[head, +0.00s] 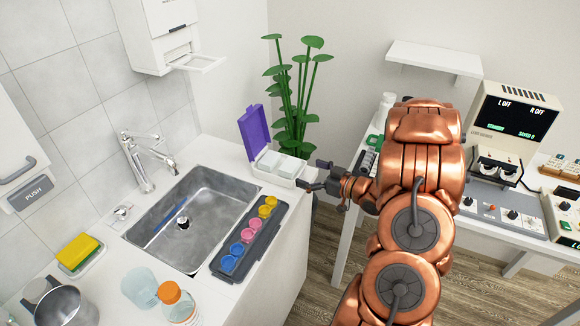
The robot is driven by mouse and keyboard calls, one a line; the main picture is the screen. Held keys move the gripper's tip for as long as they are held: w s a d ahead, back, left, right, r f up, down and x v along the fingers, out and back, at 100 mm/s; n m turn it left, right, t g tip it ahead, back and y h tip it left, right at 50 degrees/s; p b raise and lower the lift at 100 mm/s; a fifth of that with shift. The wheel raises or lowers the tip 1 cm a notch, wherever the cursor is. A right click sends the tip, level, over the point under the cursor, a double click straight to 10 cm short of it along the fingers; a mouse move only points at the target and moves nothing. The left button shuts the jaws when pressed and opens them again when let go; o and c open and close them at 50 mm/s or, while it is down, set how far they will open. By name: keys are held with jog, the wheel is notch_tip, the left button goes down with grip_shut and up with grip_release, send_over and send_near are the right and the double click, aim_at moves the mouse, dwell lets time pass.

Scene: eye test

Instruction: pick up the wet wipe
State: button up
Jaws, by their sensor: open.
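A white box (279,180) with a raised purple lid (254,132) stands at the back right corner of the counter. White folded pieces that look like wet wipes (268,160) lie in it, with another white piece beside them on the right. My gripper (312,175) is open at the right side of the box, its dark fingers pointing left towards it. It looks empty. Whether a finger touches the box, I cannot tell.
A steel sink (205,213) with a tap (146,165) lies left of the box. A dark tray (248,240) of coloured cups sits along its right edge. A green plant (297,95) rises behind the box. A table with instruments (499,203) stands right, beyond a floor gap.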

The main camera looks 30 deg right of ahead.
aim_at(293, 166)
jog(key=p+x, duration=0.1)
jog(key=x, duration=0.1)
jog(key=r+p+x, duration=0.1)
jog(key=x, duration=0.1)
jog(key=shift+w+a, duration=0.15)
jog(key=shift+w+a+f, duration=0.1)
jog(key=shift+w+f, duration=0.15)
jog(key=shift+w, duration=0.25)
jog(key=c, duration=0.7)
